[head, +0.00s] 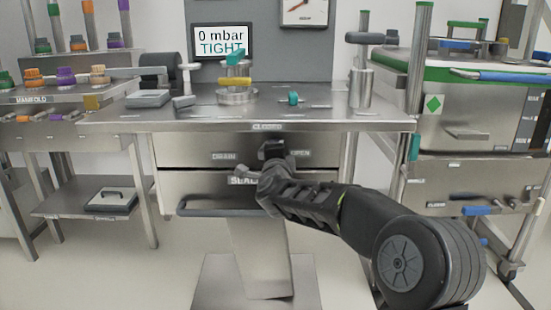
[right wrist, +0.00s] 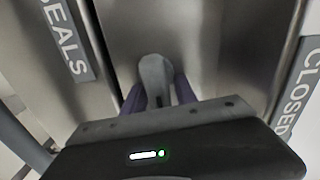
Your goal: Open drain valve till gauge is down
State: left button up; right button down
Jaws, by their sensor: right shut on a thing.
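My right gripper (head: 271,158) is at the front of the steel bench, between the DRAIN label (head: 223,156) and the OPEN label (head: 300,153). In the right wrist view the right gripper (right wrist: 158,93) is shut on a grey rounded drain valve handle (right wrist: 155,68), with a purple-grey finger on each side. The CLOSED label (head: 267,127) is on the bench edge above. The handle's exact angle is mostly hidden in the head view. A display (head: 222,40) reads 0 mbar TIGHT. The dial gauge (head: 303,12) is cut off at the top. My left gripper is out of view.
Below the valve is a drawer marked SEALS, with a bar handle (head: 215,211). The bench top (head: 330,118) carries a flanged fitting (head: 237,94) and a post with a dark knob (head: 361,85). A MANIFOLD stand (head: 60,100) is left; a wheeled cart (head: 465,125) is right.

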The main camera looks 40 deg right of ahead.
jog(key=shift+f+m+b, duration=0.25)
jog(key=shift+m+b, duration=0.15)
jog(key=shift+m, duration=0.1)
jog(key=c, duration=1.2)
grip_release()
jog(key=shift+r, duration=0.1)
jog(key=shift+c, duration=0.2)
jog(key=shift+a, duration=0.1)
jog(key=p+v, duration=0.1)
jog(key=v, duration=0.6)
jog(key=shift+s+a+p, duration=0.25)
jog(key=shift+s+p, duration=0.05)
jog(key=shift+p, duration=0.05)
